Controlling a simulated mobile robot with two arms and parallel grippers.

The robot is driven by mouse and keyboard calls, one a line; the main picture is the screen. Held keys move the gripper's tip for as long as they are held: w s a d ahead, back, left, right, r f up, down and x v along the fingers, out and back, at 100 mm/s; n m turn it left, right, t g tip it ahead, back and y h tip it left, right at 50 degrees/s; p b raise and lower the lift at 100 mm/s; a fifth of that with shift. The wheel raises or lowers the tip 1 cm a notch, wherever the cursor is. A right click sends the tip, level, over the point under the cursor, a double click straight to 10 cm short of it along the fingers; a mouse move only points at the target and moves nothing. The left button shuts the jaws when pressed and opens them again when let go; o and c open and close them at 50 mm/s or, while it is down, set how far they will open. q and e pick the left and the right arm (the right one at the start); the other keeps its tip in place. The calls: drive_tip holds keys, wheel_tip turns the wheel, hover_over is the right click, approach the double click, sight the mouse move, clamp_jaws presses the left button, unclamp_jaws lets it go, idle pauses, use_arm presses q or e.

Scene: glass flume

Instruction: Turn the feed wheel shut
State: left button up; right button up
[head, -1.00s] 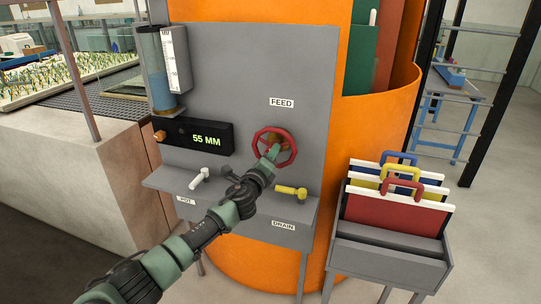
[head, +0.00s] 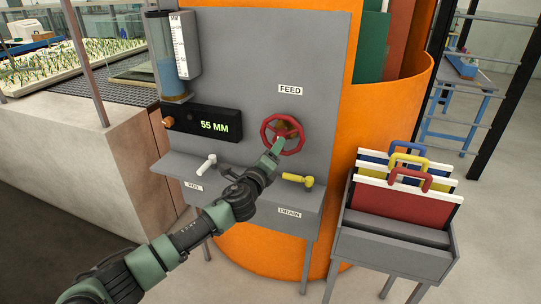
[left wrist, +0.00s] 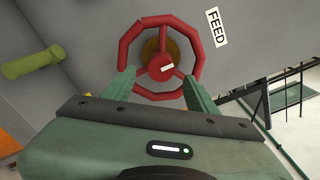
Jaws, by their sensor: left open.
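The red feed wheel (head: 299,132) is mounted on the grey panel (head: 255,60), below the FEED label (head: 290,90). In the left wrist view the wheel (left wrist: 199,50) has three spokes, a brown hub behind it and a small white mark at its centre. My left gripper (head: 277,146) is at the wheel's lower part. In the left wrist view its fingers (left wrist: 159,79) are spread and empty, one on each side of the lower rim. I cannot tell whether they touch it. My right gripper is not in view.
A white POT handle (head: 207,163) and a yellow DRAIN handle (head: 297,180) sit on the ledge below. The display (head: 205,125) reads 55 MM. A rack (head: 395,240) of coloured boards stands at right, and an orange curved wall (head: 385,110) is behind the panel.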

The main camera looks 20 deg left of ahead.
use_arm(q)
drive_tip(key=s, duration=0.2)
drive_tip(key=shift+s, duration=0.3)
drive_tip(key=s+a+f+n+g+b, duration=0.1)
drive_tip(key=s+a+f+n+g, duration=0.2)
drive_tip(key=s+f, duration=0.8)
drive_tip(key=s+f+n+g+y+b, duration=0.1)
drive_tip(key=s+f+n+g, duration=0.3)
drive_tip(key=f, duration=1.6)
drive_tip(key=s+a+f+n+g+b, duration=0.15)
drive_tip(key=s+f+n, duration=0.4)
drive_tip(key=f, duration=0.95)
drive_tip(key=s+f+n+g, duration=0.2)
drive_tip(key=s+f+n, duration=0.1)
drive_tip(key=s+f, duration=0.55)
drive_tip(key=s+f+n+g, duration=0.25)
drive_tip(key=s+f, duration=0.35)
drive_tip(key=s, duration=0.6)
drive_tip(key=s+d+f+n+g, duration=0.2)
drive_tip(key=s+f, duration=0.1)
drive_tip(key=s, duration=0.9)
drive_tip(key=s+d+f+n+g, duration=0.2)
drive_tip(key=s+f+n, duration=0.1)
drive_tip(key=s, duration=0.9)
drive_tip(key=shift+f+b, duration=0.45)
drive_tip(key=shift+f, duration=0.15)
